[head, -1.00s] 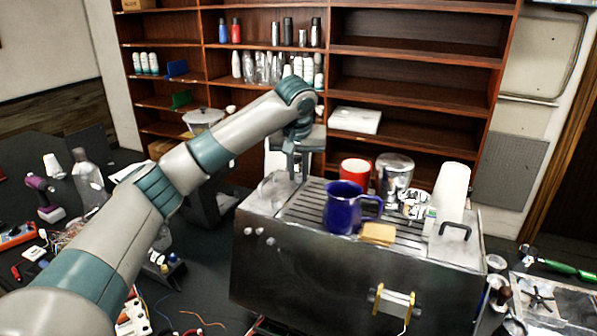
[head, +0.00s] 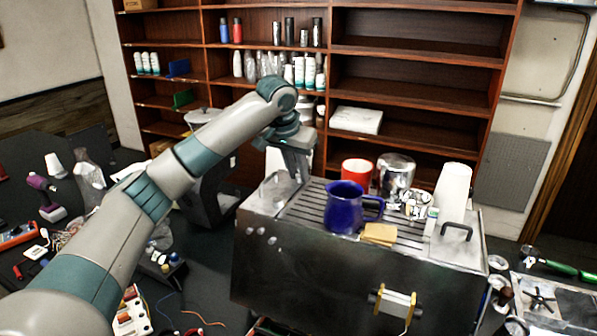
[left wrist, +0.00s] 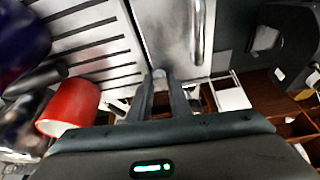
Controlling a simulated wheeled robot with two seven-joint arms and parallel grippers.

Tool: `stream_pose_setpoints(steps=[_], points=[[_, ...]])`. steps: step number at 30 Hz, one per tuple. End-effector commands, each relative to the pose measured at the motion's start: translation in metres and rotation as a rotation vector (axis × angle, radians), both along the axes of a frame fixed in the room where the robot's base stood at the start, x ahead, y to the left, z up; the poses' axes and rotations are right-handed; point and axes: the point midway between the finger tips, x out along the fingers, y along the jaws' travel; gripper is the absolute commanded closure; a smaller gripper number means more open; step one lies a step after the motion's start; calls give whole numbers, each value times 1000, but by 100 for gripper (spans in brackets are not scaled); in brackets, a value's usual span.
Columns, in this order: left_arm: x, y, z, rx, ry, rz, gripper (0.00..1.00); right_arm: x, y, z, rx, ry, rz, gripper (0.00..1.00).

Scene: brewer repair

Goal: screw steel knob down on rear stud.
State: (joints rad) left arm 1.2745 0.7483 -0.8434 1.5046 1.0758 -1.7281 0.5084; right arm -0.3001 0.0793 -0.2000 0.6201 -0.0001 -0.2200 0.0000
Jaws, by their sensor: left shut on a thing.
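The steel brewer (head: 320,275) stands in the middle of the head view, with a slatted top. My left gripper (head: 299,176) points down at the rear left corner of its top. In the left wrist view, the fingers (left wrist: 161,88) are shut on a small pale metal piece, the steel knob (left wrist: 159,73), at the edge of the brewer's top (left wrist: 175,35). The rear stud is hidden under the knob and fingers. I cannot tell how far down the knob sits. My right gripper is out of view.
On the brewer stand a blue pitcher (head: 344,208), a red cup (head: 356,171), a steel canister (head: 396,175), a yellow sponge (head: 379,234) and a white cup stack (head: 452,188). A wooden shelf (head: 415,72) stands behind. Tools and wires clutter the table at left.

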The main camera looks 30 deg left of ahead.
Motion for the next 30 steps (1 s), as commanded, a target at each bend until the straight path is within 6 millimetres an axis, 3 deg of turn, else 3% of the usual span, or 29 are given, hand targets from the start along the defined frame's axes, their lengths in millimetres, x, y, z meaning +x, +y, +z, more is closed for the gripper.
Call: stream_pose_setpoints(steps=[9, 19, 20, 22, 28, 29, 30], points=[[1, 3, 2, -2, -4, -264, 100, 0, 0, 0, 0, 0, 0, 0], [1, 4, 3, -1, -8, -306, 100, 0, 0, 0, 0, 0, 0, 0], [1, 4, 3, -1, -8, -305, 78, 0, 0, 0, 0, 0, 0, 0], [1, 4, 3, -1, -8, -305, 61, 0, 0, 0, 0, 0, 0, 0], [1, 3, 2, -1, -5, -305, 61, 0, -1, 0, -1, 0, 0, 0], [1, 3, 2, -1, -4, -305, 58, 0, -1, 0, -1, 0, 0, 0], [1, 3, 2, -1, -4, -305, 49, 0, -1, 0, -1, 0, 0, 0]])
